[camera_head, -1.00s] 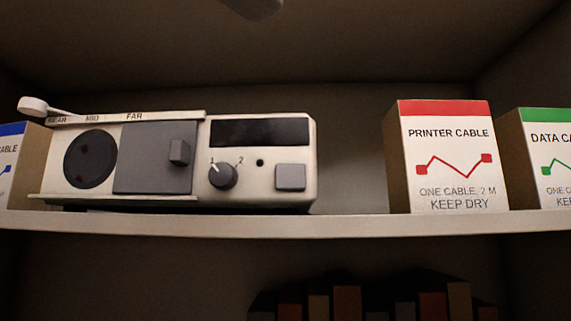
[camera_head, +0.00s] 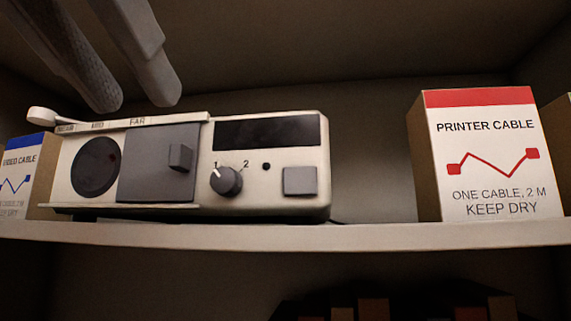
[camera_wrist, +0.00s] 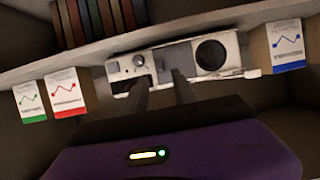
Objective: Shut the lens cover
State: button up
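A cream projector-like device (camera_head: 270,190) stands on a shelf. Its dark round lens (camera_head: 95,167) is uncovered at the left. The lens cover, a square grey panel (camera_head: 150,185) with a small raised tab (camera_head: 181,157), sits just right of the lens between two rails. My gripper (camera_head: 136,104) is open and empty, its two fingers reaching down from the top left, with their tips appearing near the device's top edge. The wrist view is upside down; there my gripper (camera_wrist: 161,82) points at the device, with the lens (camera_wrist: 211,53) beside the fingers. I cannot tell whether a finger touches the cover.
A focus lever with a white round end (camera_head: 41,114) lies along the top left of the device. A dial (camera_head: 227,180) and a grey button (camera_head: 300,181) are on its right. A blue-topped box (camera_head: 20,180) stands close left; a printer cable box (camera_head: 490,160) stands right, beyond a gap.

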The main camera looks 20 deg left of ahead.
aim_at(176, 148)
jog(key=p+x, duration=0.1)
jog(key=x, duration=0.5)
grip_shut()
jog(key=shift+d, duration=0.1)
dwell(1.3)
